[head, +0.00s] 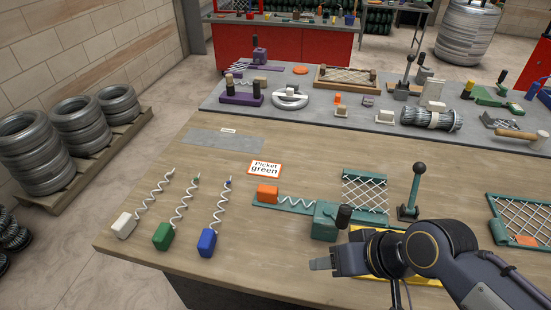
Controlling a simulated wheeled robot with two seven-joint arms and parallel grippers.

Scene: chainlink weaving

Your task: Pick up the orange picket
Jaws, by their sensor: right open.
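An orange block with a wavy wire, the orange picket (267,193), lies on a green base strip, its wire running right toward a green block with a black knob (327,220). My right gripper (318,264) is open, in front of and below the picket in the picture, apart from it. The gap between its fingers is hard to make out. My left gripper is not in view.
White (124,225), green (162,236) and blue (207,242) pickets with coiled wires lie at the left. A green mesh frame (365,192), lever (413,195) and yellow plate (425,282) are nearby. A grey mat holds tools behind.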

